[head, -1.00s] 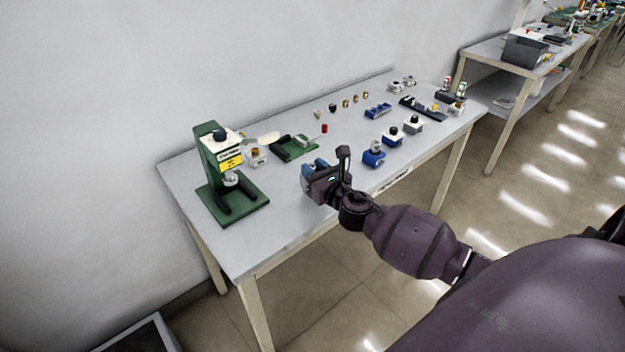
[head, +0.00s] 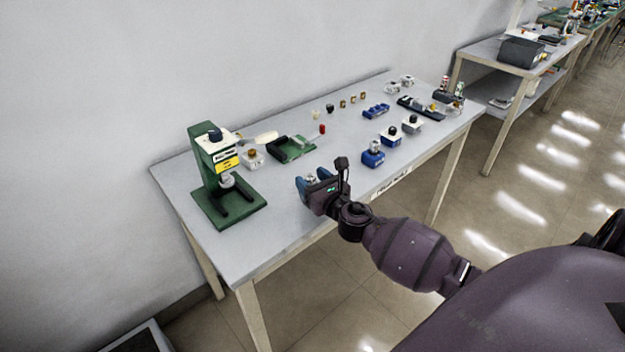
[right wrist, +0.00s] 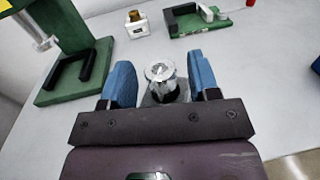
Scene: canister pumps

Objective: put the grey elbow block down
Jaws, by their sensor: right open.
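The grey elbow block (right wrist: 158,97), with a round silver top, stands between the fingers of my right gripper (right wrist: 163,84) in the right wrist view. The blue fingers are open, with a visible gap on each side of it. In the head view my right gripper (head: 315,181) is low over the front of the table (head: 265,222), and the block's pale top (head: 312,176) shows between the fingers. The block's lower part is hidden by the gripper, so its contact with the table is not clearly seen. My left gripper is not in view.
A green press (head: 222,175) stands to the left, and a green fixture (head: 291,148) lies behind the gripper. A small white block (head: 252,158) sits between them. Blue-based parts (head: 373,154) stand to the right. The table's front left is clear.

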